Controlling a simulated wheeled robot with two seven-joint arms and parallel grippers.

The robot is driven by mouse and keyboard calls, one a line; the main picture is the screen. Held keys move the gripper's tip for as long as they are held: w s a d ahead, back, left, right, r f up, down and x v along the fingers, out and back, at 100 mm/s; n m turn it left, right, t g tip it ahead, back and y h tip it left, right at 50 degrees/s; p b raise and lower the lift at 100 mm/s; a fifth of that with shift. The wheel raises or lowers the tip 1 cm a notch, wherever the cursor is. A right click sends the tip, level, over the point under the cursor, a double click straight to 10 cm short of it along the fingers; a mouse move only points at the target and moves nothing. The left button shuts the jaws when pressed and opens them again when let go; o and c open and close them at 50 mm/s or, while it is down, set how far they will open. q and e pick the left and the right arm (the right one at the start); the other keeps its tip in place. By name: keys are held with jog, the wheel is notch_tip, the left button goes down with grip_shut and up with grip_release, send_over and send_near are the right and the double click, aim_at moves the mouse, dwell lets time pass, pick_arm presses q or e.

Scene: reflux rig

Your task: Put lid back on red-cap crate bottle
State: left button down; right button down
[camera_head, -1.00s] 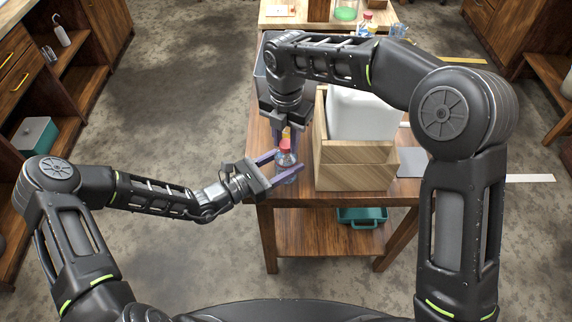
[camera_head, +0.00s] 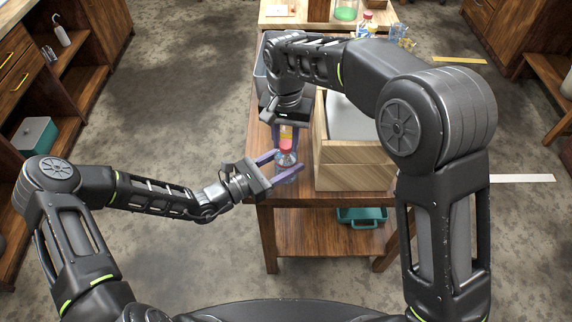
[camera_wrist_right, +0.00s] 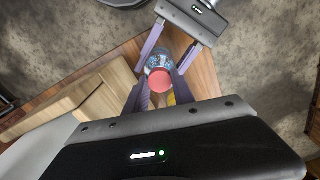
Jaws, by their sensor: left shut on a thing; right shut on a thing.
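The small clear bottle (camera_head: 286,160) stands upright over the near left corner of the wooden table. My left gripper (camera_head: 279,164) is shut around its body from the left. The red lid (camera_head: 286,148) is at the bottle's mouth, between the fingertips of my right gripper (camera_head: 288,138), which points down from above and is shut on it. In the right wrist view the red lid (camera_wrist_right: 159,80) lies over the bottle (camera_wrist_right: 160,62). I cannot tell whether the lid is seated or just above the neck. A yellow patch (camera_wrist_right: 172,99) shows by the right fingers, partly hidden.
A wooden crate (camera_head: 356,178) stands close on the right of the grippers. A grey bin (camera_head: 260,84) is behind my right wrist, partly hidden. A teal tray (camera_head: 362,217) is on the lower shelf. Floor left of the table is clear.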

jog(key=m, duration=0.5)
jog(key=shift+m, duration=0.4)
jog(key=m, duration=0.2)
jog(key=shift+m, duration=0.4)
jog(key=c, duration=1.1)
grip_release()
jog(key=shift+o, duration=0.2)
jog(key=shift+r, duration=2.2)
jog(key=shift+c, duration=0.4)
